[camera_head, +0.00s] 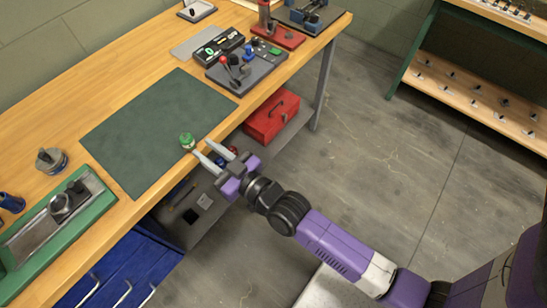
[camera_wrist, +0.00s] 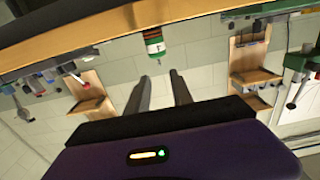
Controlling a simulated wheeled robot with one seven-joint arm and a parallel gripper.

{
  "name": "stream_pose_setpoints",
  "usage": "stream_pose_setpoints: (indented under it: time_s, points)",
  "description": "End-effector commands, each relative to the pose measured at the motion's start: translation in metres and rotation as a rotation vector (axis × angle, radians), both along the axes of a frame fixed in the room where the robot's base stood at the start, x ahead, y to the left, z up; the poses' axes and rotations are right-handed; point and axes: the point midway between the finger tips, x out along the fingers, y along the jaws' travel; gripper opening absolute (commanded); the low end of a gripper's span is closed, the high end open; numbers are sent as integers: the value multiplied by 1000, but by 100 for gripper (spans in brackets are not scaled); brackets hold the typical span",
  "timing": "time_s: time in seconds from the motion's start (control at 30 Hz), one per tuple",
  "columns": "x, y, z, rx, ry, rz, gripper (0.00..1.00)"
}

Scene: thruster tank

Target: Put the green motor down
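The green motor (camera_head: 187,140) is a small cylinder with a green top. It stands on the dark green mat (camera_head: 150,125), near the mat's edge at the front of the workbench. In the wrist view the motor (camera_wrist: 154,43) shows green and white bands, just beyond the fingertips. My gripper (camera_head: 204,150) is open and empty, at the bench's front edge with its fingers pointing at the motor. In the wrist view the fingers (camera_wrist: 160,77) are spread with a gap between them and the motor. Nothing visible touches the motor.
A grey metal part (camera_head: 51,160) and a green-framed tray (camera_head: 60,230) lie left of the mat. A black tool board (camera_head: 245,72) stands beyond it. A red toolbox (camera_head: 271,117) sits on the shelf below. Most of the mat is clear.

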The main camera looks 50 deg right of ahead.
Motion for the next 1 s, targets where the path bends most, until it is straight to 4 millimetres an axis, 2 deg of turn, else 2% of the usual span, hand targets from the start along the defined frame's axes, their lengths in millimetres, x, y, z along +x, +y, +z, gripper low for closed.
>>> stream_pose_setpoints:
  time_s: [0.17, 0.27, 0.47, 0.7, 0.83, 1.0]
  points:
    - [-9, 0, -3, 0, 9, -1, 27]
    - [-34, -1, -9, -2, 29, -2, 27]
    - [-125, -3, -14, -3, 97, -7, 27]
    - [-226, -3, 10, -4, 177, -7, 27]
    - [-269, -2, 31, -3, 219, -5, 27]
    - [-304, -1, 57, -1, 257, -2, 27]
